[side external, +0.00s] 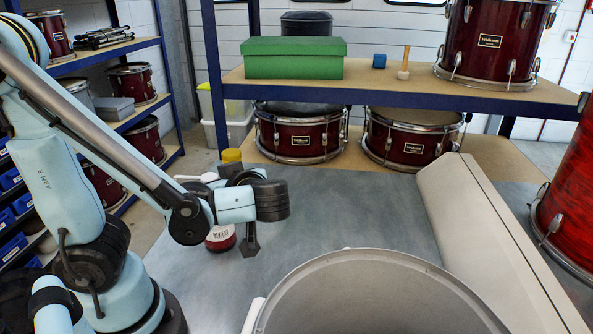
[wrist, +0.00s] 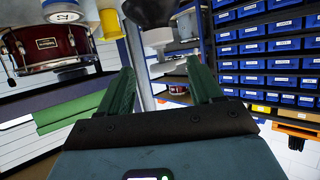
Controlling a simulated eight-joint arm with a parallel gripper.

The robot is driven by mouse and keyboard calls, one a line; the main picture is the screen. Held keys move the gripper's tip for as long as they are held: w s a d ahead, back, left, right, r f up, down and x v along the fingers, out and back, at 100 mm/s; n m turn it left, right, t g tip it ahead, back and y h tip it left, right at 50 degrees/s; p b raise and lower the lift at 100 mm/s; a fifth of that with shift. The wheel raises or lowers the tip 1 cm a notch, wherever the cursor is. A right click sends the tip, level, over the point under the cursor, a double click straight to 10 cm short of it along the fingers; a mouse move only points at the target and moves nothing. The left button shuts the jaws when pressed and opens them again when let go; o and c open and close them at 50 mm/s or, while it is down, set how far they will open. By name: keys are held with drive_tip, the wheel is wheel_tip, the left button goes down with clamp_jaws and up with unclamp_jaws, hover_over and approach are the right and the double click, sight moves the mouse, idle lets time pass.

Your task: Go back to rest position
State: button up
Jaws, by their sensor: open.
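The wrist view is tilted, with a red drum (wrist: 52,45) at upper left. My arm partly hides the things behind it on the bench.
A large pale drum shell (side external: 380,292) stands at the front of the bench. A cream padded block (side external: 490,235) lies right. The bench middle is clear.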

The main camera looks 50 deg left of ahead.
drive_tip(key=w+d+f+m+t+h, duration=0.25)
drive_tip(key=d+f+m+h, duration=0.2)
drive_tip(key=m+h, duration=0.4)
drive_tip(key=w+d+r+m+t+h, duration=0.3)
drive_tip(key=w+d+m+t+h, duration=0.1)
drive_tip(key=m, duration=0.5)
drive_tip(key=shift+w+r+h, duration=0.15)
drive_tip(key=shift+w+h, duration=0.2)
drive_tip(key=shift+h, duration=0.1)
drive_tip(key=shift+t, duration=0.25)
